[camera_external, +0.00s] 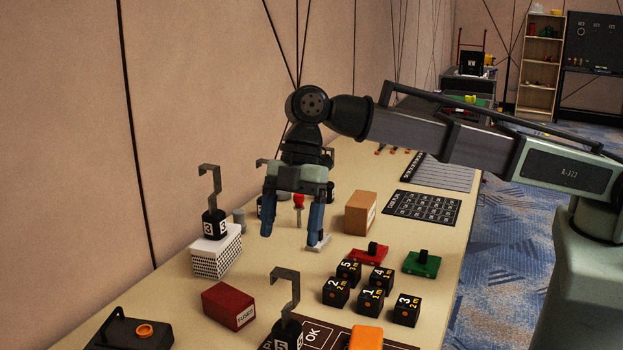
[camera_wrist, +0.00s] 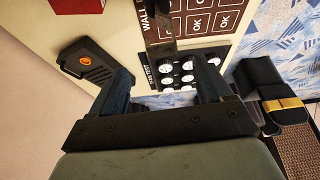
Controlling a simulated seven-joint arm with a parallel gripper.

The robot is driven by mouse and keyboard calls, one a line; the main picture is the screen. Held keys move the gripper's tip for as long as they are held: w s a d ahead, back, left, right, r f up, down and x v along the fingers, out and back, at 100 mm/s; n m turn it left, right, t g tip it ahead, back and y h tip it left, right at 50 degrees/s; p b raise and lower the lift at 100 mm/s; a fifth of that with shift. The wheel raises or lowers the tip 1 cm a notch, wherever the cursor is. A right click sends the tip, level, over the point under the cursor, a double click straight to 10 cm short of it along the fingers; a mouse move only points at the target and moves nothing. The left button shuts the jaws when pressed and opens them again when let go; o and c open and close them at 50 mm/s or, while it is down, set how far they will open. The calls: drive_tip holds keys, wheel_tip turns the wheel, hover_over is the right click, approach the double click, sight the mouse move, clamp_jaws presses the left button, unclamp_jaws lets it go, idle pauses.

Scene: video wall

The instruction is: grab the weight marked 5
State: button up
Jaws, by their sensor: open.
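A black weight marked 5 (camera_external: 286,334) with a grey hook stands at the table's front, partly cut off by the lower picture edge. A similar hooked weight marked 3 (camera_external: 214,224) stands on a white box at the left. Another hooked weight (camera_external: 261,203) is mostly hidden behind my gripper. My gripper (camera_external: 291,236) points down, open and empty, above the table behind the weight marked 5 and apart from it. In the wrist view my open fingers (camera_wrist: 166,84) show. A dark upright piece (camera_wrist: 160,22) stands beyond them; I cannot tell what it is.
Several black numbered cubes (camera_external: 370,294), one also marked 5, lie to the right. A red fuses box (camera_external: 228,306), a cardboard box (camera_external: 360,213), an orange block (camera_external: 366,338) and a black device (camera_external: 133,330) stand around. The wall runs along the left.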

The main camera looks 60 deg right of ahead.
sight(285, 272)
drive_tip(key=shift+x, duration=4.35)
drive_tip(key=shift+s, duration=0.2)
clamp_jaws()
drive_tip(key=shift+r, duration=0.1)
